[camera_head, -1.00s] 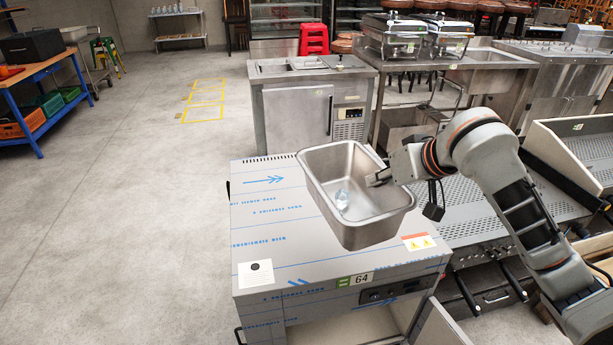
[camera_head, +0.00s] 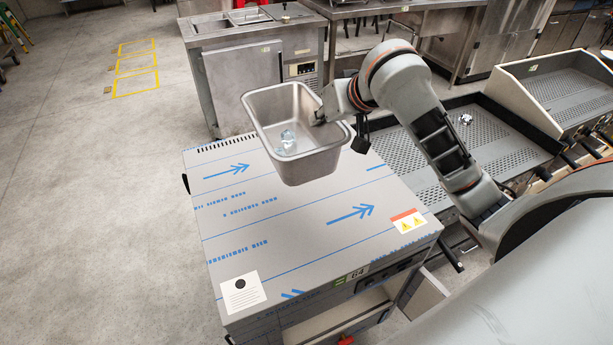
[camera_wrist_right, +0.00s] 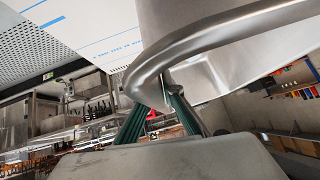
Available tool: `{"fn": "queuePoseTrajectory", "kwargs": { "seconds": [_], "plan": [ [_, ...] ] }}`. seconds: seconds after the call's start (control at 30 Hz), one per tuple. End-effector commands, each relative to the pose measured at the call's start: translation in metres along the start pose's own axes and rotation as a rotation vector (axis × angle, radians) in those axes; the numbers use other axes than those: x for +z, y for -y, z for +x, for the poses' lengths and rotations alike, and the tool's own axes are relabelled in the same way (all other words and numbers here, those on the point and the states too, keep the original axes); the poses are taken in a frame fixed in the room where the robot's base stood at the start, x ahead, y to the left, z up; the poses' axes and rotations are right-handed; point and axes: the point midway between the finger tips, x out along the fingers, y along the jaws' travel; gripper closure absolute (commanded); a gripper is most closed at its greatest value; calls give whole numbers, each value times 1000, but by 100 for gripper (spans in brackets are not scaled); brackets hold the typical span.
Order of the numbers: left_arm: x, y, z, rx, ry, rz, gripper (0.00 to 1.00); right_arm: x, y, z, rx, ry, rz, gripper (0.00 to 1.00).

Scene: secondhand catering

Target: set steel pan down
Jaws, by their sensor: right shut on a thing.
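The steel pan (camera_head: 308,168) is a deep rectangular tub with a rolled rim. It hangs slightly tilted over the back part of the steel cabinet (camera_head: 290,240), whose top carries blue-printed film. It appears to be above the top, but the exact gap cannot be told. A small clear glass-like object (camera_head: 286,142) lies inside the pan. My right gripper (camera_head: 320,117) is shut on the pan's right rim. In the right wrist view, its fingers (camera_wrist_right: 165,95) pinch the rim of the pan (camera_wrist_right: 225,45). My left gripper is out of view.
The front of the cabinet top is bare except for a white label (camera_head: 243,292) and a warning sticker (camera_head: 409,221). A steel refrigerated counter (camera_head: 265,85) stands close behind. A perforated steel unit (camera_head: 480,130) lies to the right, under my arm.

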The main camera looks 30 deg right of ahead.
Motion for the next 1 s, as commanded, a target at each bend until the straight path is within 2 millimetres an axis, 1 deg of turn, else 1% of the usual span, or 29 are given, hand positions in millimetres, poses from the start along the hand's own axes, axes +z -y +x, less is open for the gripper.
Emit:
{"fn": "queuePoseTrajectory", "kwargs": {
  "seconds": [0.03, 0.1, 0.4, 0.5, 0.63, 0.83, 1.0],
  "plan": [
    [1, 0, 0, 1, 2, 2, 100, 9, 0, 7, -2, 5, 5, 100],
    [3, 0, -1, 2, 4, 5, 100, 20, -3, 18, -3, 6, 6, 100],
    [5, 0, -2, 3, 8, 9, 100, 67, -12, 65, 0, 5, 3, 100],
    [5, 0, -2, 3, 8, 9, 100, 80, -15, 79, 0, 2, 4, 100],
    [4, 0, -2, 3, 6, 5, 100, 92, -17, 91, 0, 0, 2, 100],
    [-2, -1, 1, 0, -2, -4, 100, 101, -18, 100, -1, 0, 2, 100],
    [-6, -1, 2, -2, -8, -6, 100, 118, -22, 117, 0, 1, 3, 100]
  ]
}}
